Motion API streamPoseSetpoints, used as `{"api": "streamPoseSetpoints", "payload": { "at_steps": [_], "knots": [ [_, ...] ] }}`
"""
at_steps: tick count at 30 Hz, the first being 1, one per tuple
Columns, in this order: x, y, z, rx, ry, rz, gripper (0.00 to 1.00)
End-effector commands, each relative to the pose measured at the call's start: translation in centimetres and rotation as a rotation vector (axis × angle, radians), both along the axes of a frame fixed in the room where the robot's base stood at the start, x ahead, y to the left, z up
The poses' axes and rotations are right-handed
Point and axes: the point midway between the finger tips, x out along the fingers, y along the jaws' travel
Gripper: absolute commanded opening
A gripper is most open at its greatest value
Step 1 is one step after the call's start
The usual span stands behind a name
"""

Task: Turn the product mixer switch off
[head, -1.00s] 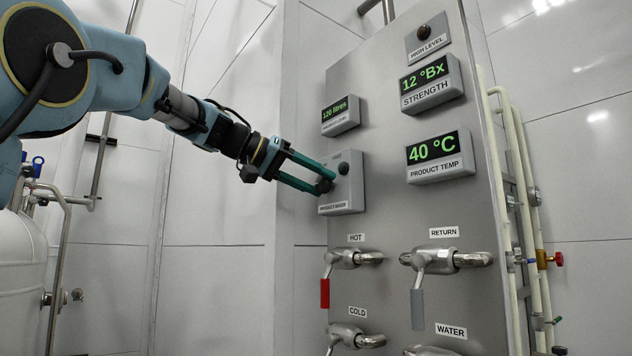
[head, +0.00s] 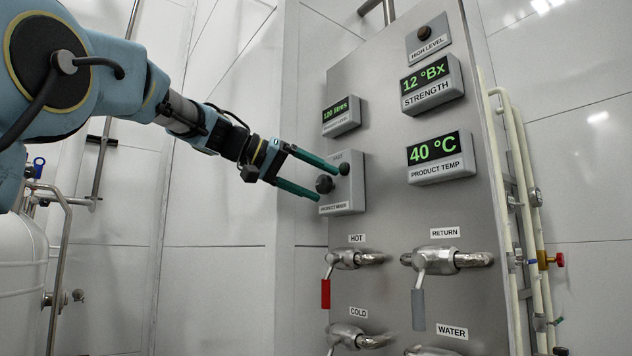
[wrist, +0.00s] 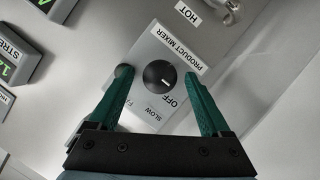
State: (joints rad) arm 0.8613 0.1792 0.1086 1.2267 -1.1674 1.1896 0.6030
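The product mixer switch is a round black knob (head: 324,184) on a grey box (head: 355,190) on the steel panel. In the wrist view the knob (wrist: 160,76) lies between my two green fingers. Its white mark points to the lower right, roughly toward the printed OFF; SLOW and a partly hidden FAST are also printed on the box. My gripper (wrist: 158,78) is open, one finger on each side of the knob with gaps visible. In the head view my gripper (head: 328,183) reaches the box from the left.
The litres display (head: 341,115) is above, the product temp display (head: 440,157) to the right. The hot valve (head: 350,259) with a red handle sits below.

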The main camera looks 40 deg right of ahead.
Motion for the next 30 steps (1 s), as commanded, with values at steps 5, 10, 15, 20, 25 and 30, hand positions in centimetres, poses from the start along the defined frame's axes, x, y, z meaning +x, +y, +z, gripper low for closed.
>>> {"api": "streamPoseSetpoints", "payload": {
  "at_steps": [5, 10, 15, 20, 25, 30],
  "knots": [
    [0.0, 0.0, 0.0, 0.000, 0.000, 0.000, 0.81],
    [0.3, 0.8, 0.2, -0.001, -0.001, 0.000, 0.81],
    [1.2, 3.5, 0.9, -0.001, -0.002, 0.004, 0.81],
    [2.1, 6.5, 2.0, -0.002, -0.002, 0.005, 0.81],
    [2.7, 8.7, 2.9, -0.002, -0.002, 0.003, 0.81],
    [2.9, 9.8, 3.3, 0.000, -0.001, 0.000, 0.81]
  ]
}}
